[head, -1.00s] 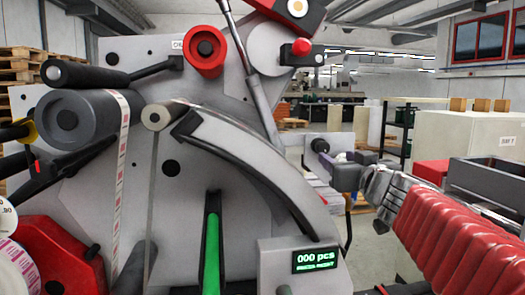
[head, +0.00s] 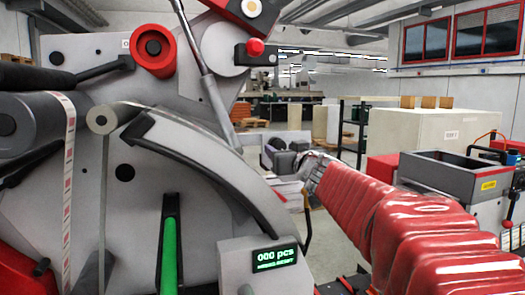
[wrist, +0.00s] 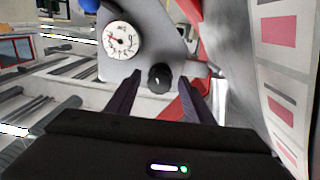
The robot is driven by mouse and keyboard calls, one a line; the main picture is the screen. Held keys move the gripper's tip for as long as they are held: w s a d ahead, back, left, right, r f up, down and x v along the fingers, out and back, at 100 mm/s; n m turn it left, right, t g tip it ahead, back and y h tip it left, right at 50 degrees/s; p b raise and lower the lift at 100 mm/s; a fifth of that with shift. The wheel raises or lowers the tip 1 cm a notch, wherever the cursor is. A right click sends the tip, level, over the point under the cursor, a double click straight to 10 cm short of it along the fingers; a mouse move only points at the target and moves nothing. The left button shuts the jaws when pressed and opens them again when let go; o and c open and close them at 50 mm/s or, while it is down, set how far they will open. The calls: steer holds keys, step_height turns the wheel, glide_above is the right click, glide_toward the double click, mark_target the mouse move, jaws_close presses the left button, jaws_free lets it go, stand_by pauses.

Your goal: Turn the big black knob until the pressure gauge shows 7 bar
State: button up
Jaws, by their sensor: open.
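The big black knob (wrist: 159,77) sits on a grey panel in the wrist view, seen nearly end-on. The round white pressure gauge (wrist: 121,40) is beside it, up and to the left; its fine marks are too small to read surely. My gripper (wrist: 160,84) is open, with one dark finger on each side of the knob in the picture. I cannot tell whether the fingers reach around it, and I see no contact. In the head view my gripper (head: 284,157) is at the machine's right side, and the knob is not clearly visible there.
A striped label web (wrist: 282,60) runs close along the right of the wrist view. A curved dark guide (head: 215,165) lies left of my gripper. A grey bin (head: 450,170) stands to the right.

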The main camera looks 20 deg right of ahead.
steer(key=shift+c, duration=0.6)
steer(key=c, duration=0.9)
steer(key=shift+n, duration=1.1)
steer(key=o, duration=1)
